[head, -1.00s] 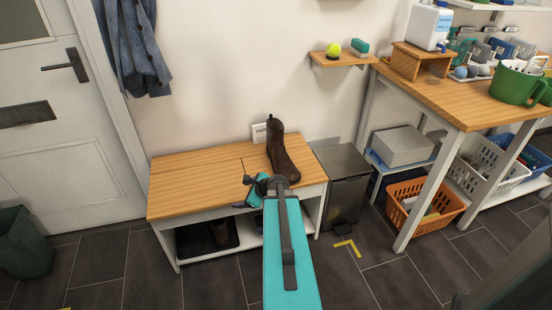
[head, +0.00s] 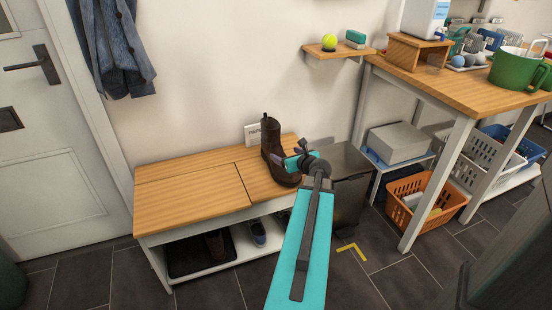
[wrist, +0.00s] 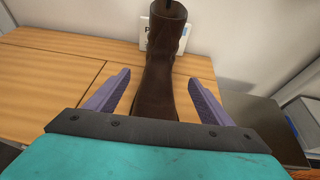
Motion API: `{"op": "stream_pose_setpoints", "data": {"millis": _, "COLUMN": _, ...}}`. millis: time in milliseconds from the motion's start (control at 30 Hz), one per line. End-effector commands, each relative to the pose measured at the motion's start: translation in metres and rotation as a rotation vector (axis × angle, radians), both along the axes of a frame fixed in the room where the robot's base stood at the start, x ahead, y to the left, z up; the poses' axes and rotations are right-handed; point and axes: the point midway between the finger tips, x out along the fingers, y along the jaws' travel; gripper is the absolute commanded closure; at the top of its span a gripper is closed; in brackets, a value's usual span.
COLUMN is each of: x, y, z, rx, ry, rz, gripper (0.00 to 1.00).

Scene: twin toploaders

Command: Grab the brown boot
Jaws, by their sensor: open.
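The brown boot (head: 270,150) stands upright on the wooden top of the bench (head: 190,200), near its right end. In the wrist view the boot (wrist: 162,70) rises between the two purple fingers of my gripper (wrist: 155,95). The fingers are spread, with a gap on each side of the boot. In the head view my gripper (head: 296,158) is at the boot's right side, and my turquoise arm reaches up from below. The gripper and arm hide part of the boot's right side and the lower part is hidden in the wrist view.
A small sign (head: 252,133) stands behind the boot against the wall. A dark bin (head: 348,190) stands right of the bench. Other shoes (head: 258,232) sit on the shelf below. A small wall shelf (head: 338,54) hangs above, and a workbench (head: 430,85) is at right.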

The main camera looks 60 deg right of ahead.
Motion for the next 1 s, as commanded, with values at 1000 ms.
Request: {"op": "stream_pose_setpoints", "data": {"millis": 1000, "x": 0.055, "y": -0.036, "z": -0.029, "rx": -0.001, "ry": 0.003, "rz": 0.001, "gripper": 0.25}}
